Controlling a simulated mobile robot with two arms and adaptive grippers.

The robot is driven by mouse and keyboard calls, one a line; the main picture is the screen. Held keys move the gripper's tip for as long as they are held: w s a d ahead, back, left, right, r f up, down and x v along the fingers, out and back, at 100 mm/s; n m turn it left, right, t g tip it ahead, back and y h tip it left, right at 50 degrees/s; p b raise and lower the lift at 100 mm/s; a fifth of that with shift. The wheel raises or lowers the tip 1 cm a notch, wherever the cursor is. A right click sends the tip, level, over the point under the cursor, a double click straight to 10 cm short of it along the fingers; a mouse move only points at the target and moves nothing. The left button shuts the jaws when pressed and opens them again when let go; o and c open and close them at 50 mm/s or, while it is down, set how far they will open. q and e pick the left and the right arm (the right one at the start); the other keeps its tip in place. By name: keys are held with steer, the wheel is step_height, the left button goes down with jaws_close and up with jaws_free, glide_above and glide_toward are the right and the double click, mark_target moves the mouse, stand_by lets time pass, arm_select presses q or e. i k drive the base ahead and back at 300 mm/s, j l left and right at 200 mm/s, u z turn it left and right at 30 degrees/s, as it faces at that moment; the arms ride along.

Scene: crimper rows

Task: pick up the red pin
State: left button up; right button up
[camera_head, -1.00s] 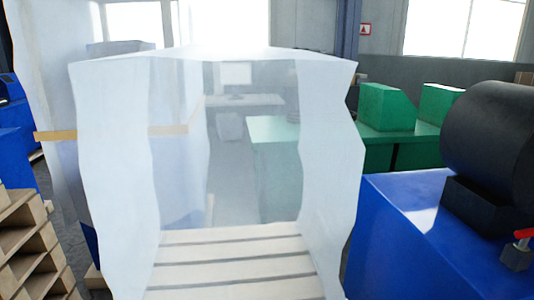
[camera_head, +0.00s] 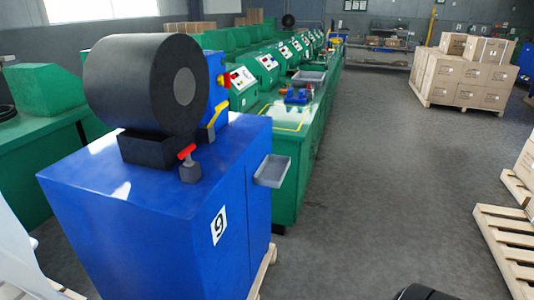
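A red bar-shaped piece (camera_head: 186,152), which looks like the red pin, sits at the top of a small grey block (camera_head: 190,171). The block stands on top of the blue cabinet (camera_head: 110,190), near its right edge and in front of the big black drum (camera_head: 130,85). The piece lies slightly tilted, and how it is fixed to the block is too small to tell.
A grey tray (camera_head: 272,171) juts from the cabinet's right side. A yellow lever (camera_head: 216,114) stands behind the block. Green benches (camera_head: 300,140) run back in a row. The grey floor (camera_head: 400,180) to the right is open, with pallets (camera_head: 510,245) at the far right.

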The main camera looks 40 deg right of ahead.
mark_target(186, 154)
steer(key=z, duration=0.85)
